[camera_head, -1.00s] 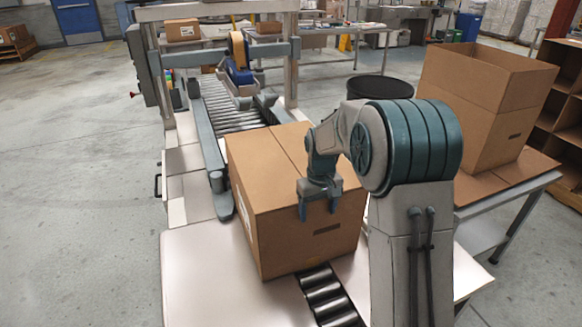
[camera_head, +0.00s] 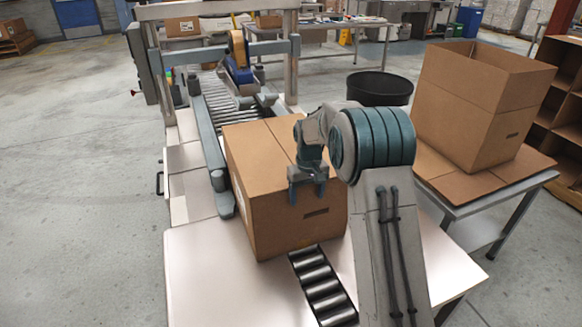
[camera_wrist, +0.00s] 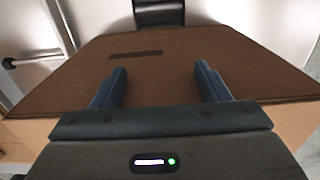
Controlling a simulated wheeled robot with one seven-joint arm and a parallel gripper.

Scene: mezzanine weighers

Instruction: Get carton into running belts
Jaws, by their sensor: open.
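A closed brown carton (camera_head: 270,180) sits on the roller track at the front of the taping machine, in the head view. Its far end reaches toward the side rails and belts (camera_head: 214,160) of the machine. My gripper (camera_head: 307,190) is at the carton's near side, fingers pointing down and spread with nothing between them. In the wrist view, the carton's brown face (camera_wrist: 160,82) with a dark handle slot lies just beyond my gripper (camera_wrist: 160,88). I cannot tell whether the fingers touch it.
Black rollers (camera_head: 323,287) show in front of the carton, between bare metal table tops (camera_head: 215,275). An open empty carton (camera_head: 480,105) stands on a side table at the right. A black bin (camera_head: 380,89) stands behind it. The taping head (camera_head: 238,65) sits over the far conveyor.

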